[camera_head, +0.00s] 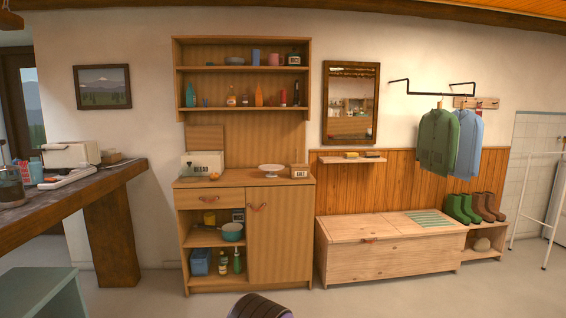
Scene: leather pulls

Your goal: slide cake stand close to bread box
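A white cake stand (271,168) stands upright on the top of the wooden cupboard (245,182), right of its middle. A pale bread box (202,158) with dark lettering stands on the same top at the left end, near the back. A stretch of bare top lies between the two, so they are apart. A small orange item (214,176) sits just in front of the bread box's right side. Neither of my grippers shows in the head view.
A small lettered box (299,171) stands right of the cake stand. Shelves (240,68) with bottles and jars hang above. A low wooden chest (380,262) stands to the right and a dark counter (110,177) to the left.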

